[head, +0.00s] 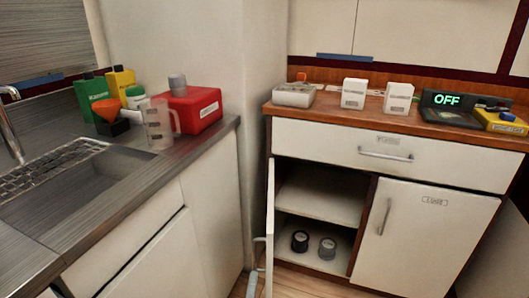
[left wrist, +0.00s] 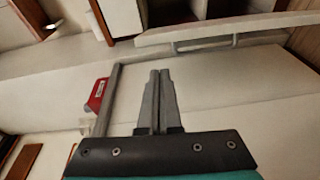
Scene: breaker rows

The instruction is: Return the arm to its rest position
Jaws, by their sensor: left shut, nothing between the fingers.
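My left gripper (left wrist: 158,76) shows in the left wrist view. Its two grey fingers are together with nothing between them. They stand in front of pale surfaces and appear clear of them. I cannot make out the left gripper clearly in the head view. My right gripper is in neither view.
The sink counter (head: 150,175) is at left, with a red canister (head: 195,109) and a clear jug (head: 158,125). At right, a cabinet's left door (head: 270,225) stands open. Its lower shelf holds a black item (head: 300,241) and a grey one (head: 327,248). A display (head: 448,100) reads OFF.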

